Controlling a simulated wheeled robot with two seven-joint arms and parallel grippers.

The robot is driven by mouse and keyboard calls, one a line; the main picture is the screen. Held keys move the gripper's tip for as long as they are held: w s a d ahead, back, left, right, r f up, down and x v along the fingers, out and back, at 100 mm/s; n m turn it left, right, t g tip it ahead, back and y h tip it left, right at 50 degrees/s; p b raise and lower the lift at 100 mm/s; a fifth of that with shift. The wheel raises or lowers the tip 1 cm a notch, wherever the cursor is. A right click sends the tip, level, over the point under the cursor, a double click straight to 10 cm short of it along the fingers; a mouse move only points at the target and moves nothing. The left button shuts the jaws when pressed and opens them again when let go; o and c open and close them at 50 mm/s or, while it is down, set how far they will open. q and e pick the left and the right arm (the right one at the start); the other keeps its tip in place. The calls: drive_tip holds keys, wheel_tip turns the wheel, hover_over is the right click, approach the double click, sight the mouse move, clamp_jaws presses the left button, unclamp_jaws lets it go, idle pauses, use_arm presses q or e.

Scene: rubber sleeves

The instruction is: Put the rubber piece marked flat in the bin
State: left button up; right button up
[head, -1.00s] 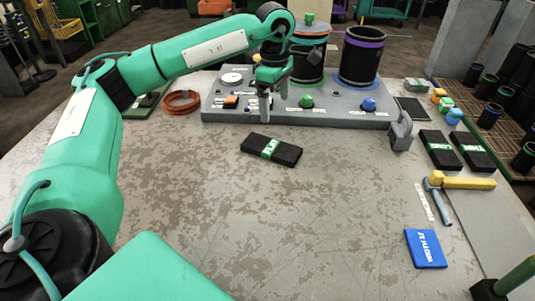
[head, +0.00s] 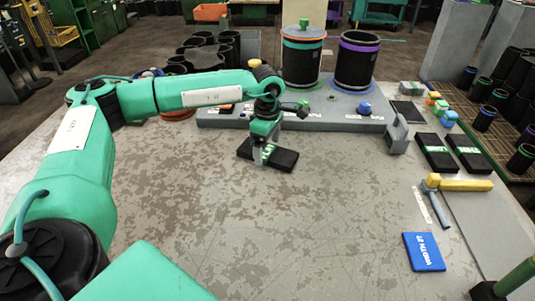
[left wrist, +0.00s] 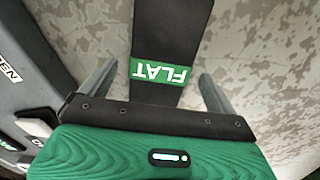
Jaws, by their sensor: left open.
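The rubber piece marked FLAT (head: 284,160) is a black slab with a green label, lying on the table in front of the grey panel. In the left wrist view the piece (left wrist: 171,30) runs between my fingers, its label upside down. My left gripper (head: 268,157) is over the piece, pointing down, and partly hides it. In the left wrist view the gripper (left wrist: 157,88) is open, one finger on each side of the piece with gaps showing. No container clearly marked as the bin is recognisable. My right gripper is not in view.
The grey panel (head: 225,119) carries two black cylinders, one teal-banded (head: 302,62), one purple-banded (head: 355,62). The table's front middle is clear.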

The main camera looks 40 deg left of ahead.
use_arm(q)
drive_tip(key=shift+f, duration=0.5)
drive_tip(key=c, duration=1.3)
drive_tip(key=shift+c, duration=0.2)
drive_tip(key=shift+r, duration=0.15)
